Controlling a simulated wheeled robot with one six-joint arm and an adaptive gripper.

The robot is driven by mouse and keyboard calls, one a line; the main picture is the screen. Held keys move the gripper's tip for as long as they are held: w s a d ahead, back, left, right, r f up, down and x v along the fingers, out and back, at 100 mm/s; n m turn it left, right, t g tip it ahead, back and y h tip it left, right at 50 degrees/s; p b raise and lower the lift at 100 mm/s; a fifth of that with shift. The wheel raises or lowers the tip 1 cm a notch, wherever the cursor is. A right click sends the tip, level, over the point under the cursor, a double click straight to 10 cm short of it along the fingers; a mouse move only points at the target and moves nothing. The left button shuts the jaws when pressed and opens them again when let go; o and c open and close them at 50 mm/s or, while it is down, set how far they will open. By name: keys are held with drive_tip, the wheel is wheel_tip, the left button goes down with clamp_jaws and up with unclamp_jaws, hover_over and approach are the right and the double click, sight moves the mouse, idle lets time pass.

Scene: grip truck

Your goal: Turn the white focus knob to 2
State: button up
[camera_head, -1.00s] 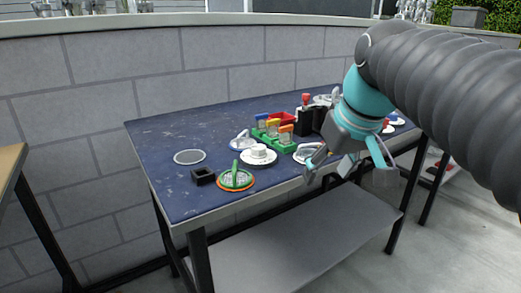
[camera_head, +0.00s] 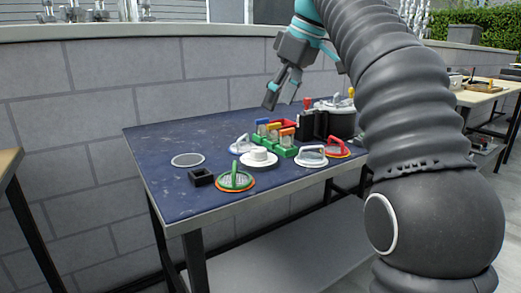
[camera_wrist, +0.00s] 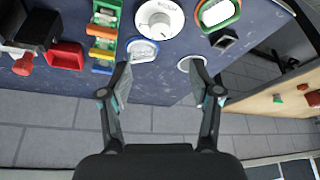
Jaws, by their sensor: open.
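The white knob (camera_head: 259,155) is a short round knob on a white disc, on the blue table near its front edge. In the wrist view, the white knob (camera_wrist: 160,21) is at the top centre, beyond my fingertips. Markings on its dial are too small to read. My gripper (camera_head: 281,103) is open and empty, above the back part of the table and apart from the knob. Its two fingers are spread in the wrist view (camera_wrist: 160,75).
Left of the knob are a green-handled round piece (camera_head: 236,181), a black square holder (camera_head: 201,177) and a flat grey disc (camera_head: 188,160). A blue-rimmed piece (camera_head: 241,145) and a green rack (camera_head: 284,150) with coloured tops stand close by. A stone wall (camera_head: 90,130) runs behind.

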sight(259, 149)
drive_tip(key=b+x, duration=0.5)
drive_tip(key=x, duration=0.8)
drive_tip(key=shift+r, duration=0.1)
drive_tip(key=c, duration=1.1)
